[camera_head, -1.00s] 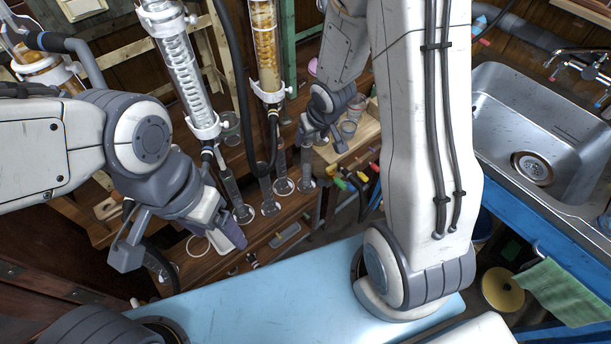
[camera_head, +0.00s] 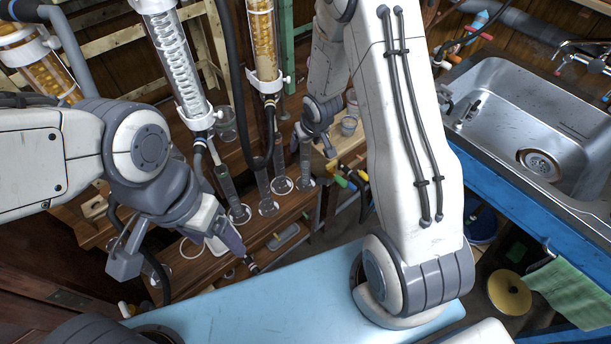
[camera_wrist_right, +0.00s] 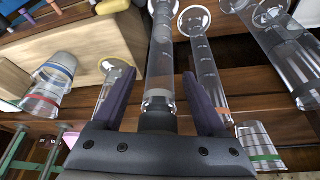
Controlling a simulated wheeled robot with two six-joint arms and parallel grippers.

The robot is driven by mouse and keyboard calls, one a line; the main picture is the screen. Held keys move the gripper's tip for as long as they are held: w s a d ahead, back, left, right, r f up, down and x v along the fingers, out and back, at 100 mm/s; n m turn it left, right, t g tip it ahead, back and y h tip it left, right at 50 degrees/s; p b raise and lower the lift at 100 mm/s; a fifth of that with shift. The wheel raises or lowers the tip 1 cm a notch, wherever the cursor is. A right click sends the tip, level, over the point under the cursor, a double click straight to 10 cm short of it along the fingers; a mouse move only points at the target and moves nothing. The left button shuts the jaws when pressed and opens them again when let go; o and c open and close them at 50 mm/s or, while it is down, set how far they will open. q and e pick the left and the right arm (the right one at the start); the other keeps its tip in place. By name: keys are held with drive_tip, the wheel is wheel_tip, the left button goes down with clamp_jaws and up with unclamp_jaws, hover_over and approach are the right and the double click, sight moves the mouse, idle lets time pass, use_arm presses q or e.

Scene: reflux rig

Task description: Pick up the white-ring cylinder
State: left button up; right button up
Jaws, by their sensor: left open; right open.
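Several clear glass cylinders stand in a row on the wooden shelf below the columns in the head view. One glass cylinder (camera_wrist_right: 162,55) lies between the jaws of my right gripper (camera_wrist_right: 157,82) in the right wrist view, with a gap to each finger. I cannot make out its ring colour for certain. Another cylinder (camera_wrist_right: 207,80) stands close outside the right-hand finger. In the head view my right gripper (camera_head: 317,146) is open above the right end of the row (camera_head: 306,165). My left gripper (camera_head: 181,251) is open and empty above the shelf's front left.
Banded beakers (camera_wrist_right: 52,85) stand left of the jaws in the right wrist view, and a green-banded one (camera_wrist_right: 258,148) to the right. Tall glass columns (camera_head: 178,60) and a dark hose hang close behind the row. A steel sink (camera_head: 500,120) is at right.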

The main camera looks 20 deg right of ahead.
clamp_jaws()
idle(1.4)
